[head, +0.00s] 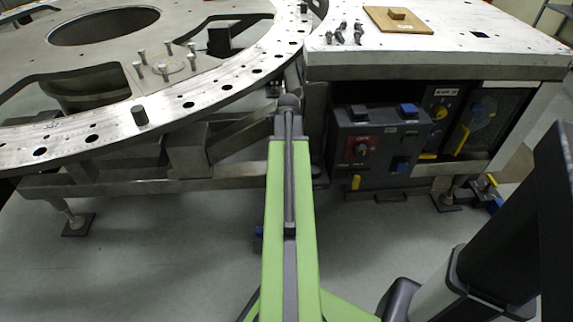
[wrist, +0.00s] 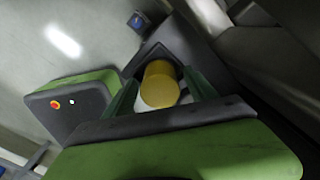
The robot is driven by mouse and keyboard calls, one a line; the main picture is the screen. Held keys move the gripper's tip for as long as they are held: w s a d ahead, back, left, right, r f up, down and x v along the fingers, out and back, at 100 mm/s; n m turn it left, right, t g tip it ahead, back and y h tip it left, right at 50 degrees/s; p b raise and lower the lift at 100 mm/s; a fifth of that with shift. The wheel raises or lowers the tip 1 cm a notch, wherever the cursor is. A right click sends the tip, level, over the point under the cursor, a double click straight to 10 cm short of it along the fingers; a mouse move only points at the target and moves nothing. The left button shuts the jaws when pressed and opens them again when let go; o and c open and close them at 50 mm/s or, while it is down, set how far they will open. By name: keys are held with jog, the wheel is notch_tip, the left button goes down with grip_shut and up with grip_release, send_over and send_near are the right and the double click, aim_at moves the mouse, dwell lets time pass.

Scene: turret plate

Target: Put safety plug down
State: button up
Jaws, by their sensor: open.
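A yellow cylinder (wrist: 160,82), which looks like the safety plug, shows in the middle of the wrist view, with its round, paler end towards the camera. It sits against a dark, box-shaped part. My gripper (wrist: 161,88) is open, with one dark green finger on each side of the cylinder. Whether either finger touches it cannot be told. What the cylinder's far end rests on is hidden. My gripper cannot be made out in the head view.
In the head view, a metal ring plate (head: 225,95) with upright pins fills the left. A white-topped bench (head: 440,50) stands at right, with bolts (head: 357,37) and a wooden board (head: 397,20). A dark control box (head: 380,145) sits below. The grey floor (head: 160,260) is mostly clear.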

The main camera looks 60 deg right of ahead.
notch_tip(320, 180, up, 12)
jog(key=p, duration=1.2)
jog(key=shift+r, duration=0.1)
